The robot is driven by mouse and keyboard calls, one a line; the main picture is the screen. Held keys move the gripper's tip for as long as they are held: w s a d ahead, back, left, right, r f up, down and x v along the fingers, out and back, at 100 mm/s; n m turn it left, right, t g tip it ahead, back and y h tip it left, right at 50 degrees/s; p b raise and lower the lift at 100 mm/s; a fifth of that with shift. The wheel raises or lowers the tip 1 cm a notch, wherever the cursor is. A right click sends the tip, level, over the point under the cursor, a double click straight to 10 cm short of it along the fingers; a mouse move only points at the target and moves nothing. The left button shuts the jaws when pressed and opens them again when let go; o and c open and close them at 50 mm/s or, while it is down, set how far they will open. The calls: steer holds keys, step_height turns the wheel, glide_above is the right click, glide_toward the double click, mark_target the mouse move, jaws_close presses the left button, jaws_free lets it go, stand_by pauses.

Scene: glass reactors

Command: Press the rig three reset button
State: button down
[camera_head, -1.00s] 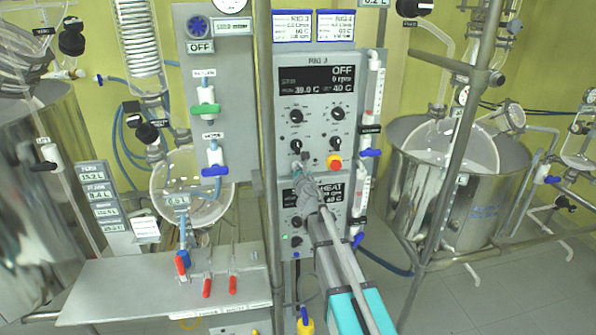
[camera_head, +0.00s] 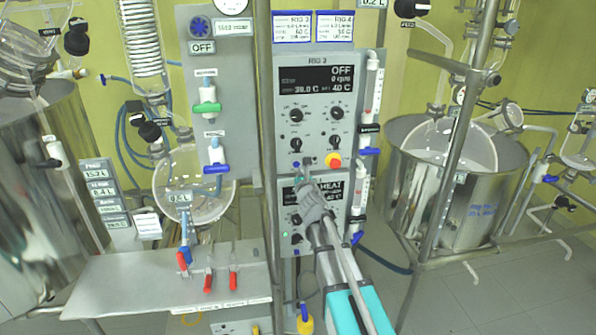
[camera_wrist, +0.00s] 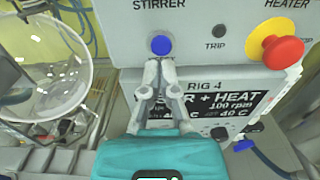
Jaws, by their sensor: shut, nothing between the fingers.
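The rig 3 control box (camera_head: 315,110) is a grey panel with a dark display reading OFF, 0 rpm. Its blue button (camera_wrist: 161,45) sits under the STIRRER label in the wrist view; it shows small and blue in the head view (camera_head: 297,165). My gripper (camera_wrist: 159,64) is shut and empty. Its fingertips are just below the blue button in the wrist view, close to the panel; I cannot tell whether they touch it. In the head view my gripper (camera_head: 304,180) reaches up from below to the box's lower edge.
A red knob on a yellow base (camera_wrist: 276,52) is right of the blue button, with a dark TRIP lamp (camera_wrist: 214,45) between. The rig 4 box (camera_wrist: 210,105) is directly below. A glass vessel (camera_wrist: 40,65) is at left, a metal post (camera_head: 265,120) beside the boxes.

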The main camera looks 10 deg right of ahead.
steer(key=s, duration=0.9)
steer(key=shift+d, duration=0.4)
steer(key=s+d+f+m+g+h, duration=0.35)
steer(key=f+m, duration=0.25)
steer(key=m, duration=0.4)
steer(key=s+d+f+m+g+h, duration=0.2)
steer(key=s+d+f+m+g, duration=0.25)
steer(key=m, duration=0.65)
steer(key=s+a+f+m+g+y, duration=0.2)
steer(key=s+f+m+g, duration=0.2)
steer(key=s+m, duration=0.3)
steer(key=s+a+f+m+g+y, duration=0.2)
steer(key=s+a+f+m+g, duration=0.1)
steer(key=s+m+g, duration=0.3)
steer(key=s+f+m, duration=0.1)
steer(key=s+m, duration=0.1)
steer(key=s, duration=0.1)
steer(key=shift+s+a+f+m, duration=0.15)
steer(key=shift+s+a+m, duration=0.05)
steer(key=shift+s+m, duration=0.1)
steer(key=shift+y, duration=0.25)
